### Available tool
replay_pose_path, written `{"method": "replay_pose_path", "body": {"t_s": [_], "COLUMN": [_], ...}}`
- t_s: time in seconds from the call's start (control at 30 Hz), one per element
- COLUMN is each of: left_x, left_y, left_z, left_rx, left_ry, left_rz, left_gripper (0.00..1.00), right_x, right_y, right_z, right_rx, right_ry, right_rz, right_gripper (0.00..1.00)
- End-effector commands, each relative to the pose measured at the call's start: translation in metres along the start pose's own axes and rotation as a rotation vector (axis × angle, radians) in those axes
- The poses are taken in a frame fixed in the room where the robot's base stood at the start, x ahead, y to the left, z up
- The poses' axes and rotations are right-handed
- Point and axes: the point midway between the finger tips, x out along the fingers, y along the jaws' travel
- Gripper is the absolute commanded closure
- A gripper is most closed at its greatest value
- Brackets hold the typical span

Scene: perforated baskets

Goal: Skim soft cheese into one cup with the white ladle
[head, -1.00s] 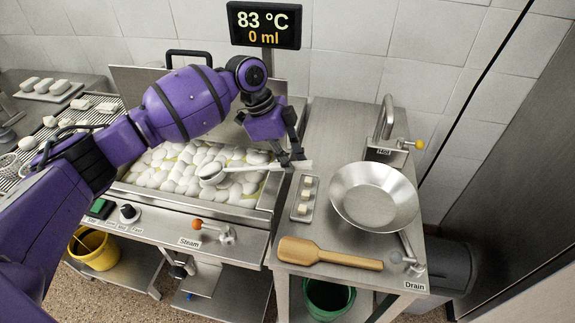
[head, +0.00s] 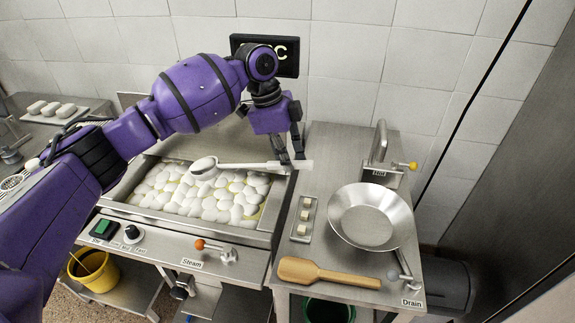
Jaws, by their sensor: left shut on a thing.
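My left gripper (head: 291,158) is shut on the handle of the white ladle (head: 235,165), over the right edge of the steel vat (head: 265,238). The ladle lies nearly level, its bowl (head: 204,167) to the left over the vat's back part. Many soft white cheese lumps (head: 208,204) lie in yellowish liquid in the vat. I cannot tell whether the ladle bowl holds cheese. I cannot make out a cup. A wide steel pan (head: 370,217) on the right counter looks empty. My right gripper is not in view.
On the right counter are a small tray (head: 297,236) with white cubes, a wooden paddle (head: 325,273) and a tap (head: 380,155). My arm partly covers the dark display (head: 289,68). A yellow bucket (head: 95,275) stands lower left. The counter behind the tray is clear.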

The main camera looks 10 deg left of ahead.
Motion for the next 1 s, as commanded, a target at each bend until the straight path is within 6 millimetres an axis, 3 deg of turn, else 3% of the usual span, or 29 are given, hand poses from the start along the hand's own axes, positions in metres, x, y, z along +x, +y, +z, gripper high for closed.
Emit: {"method": "replay_pose_path", "body": {"t_s": [0.53,0.87,1.0], "left_x": [-0.035,-0.032,-0.008], "left_y": [0.0,0.002,0.016], "left_z": [-0.009,-0.008,0.004], "left_rx": [0.0,-0.012,-0.107], "left_ry": [-0.048,-0.048,-0.048], "left_rz": [0.0,-0.001,-0.019], "left_gripper": [1.0,1.0,1.0], "right_x": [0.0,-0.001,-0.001], "right_y": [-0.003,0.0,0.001], "right_z": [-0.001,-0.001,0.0], "right_rx": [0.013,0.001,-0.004], "right_ry": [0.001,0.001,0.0], "right_rz": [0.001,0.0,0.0], "right_gripper": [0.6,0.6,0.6]}}
